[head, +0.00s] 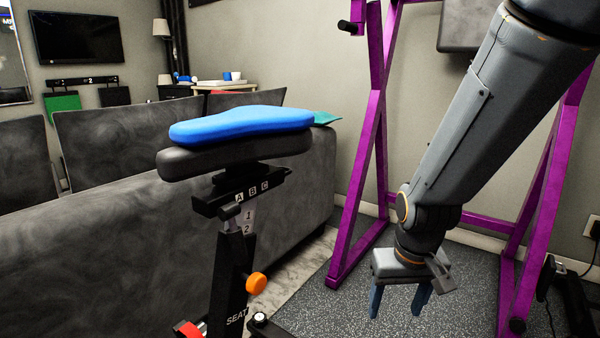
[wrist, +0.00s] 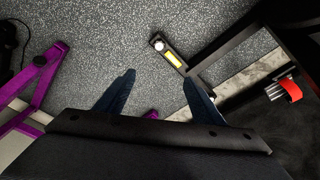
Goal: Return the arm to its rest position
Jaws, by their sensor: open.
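My gripper (head: 398,300) points down at the end of my arm, on the right of the head view. Its two blue-grey fingers stand apart with nothing between them. In the wrist view the fingers of my gripper (wrist: 158,92) are also spread, with speckled floor (wrist: 130,45) below.
An orange knob (head: 256,283) sits on the seat post. A purple frame (head: 362,170) stands behind my arm. A grey sofa (head: 100,245) fills the left. Open floor (head: 350,310) lies around the gripper.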

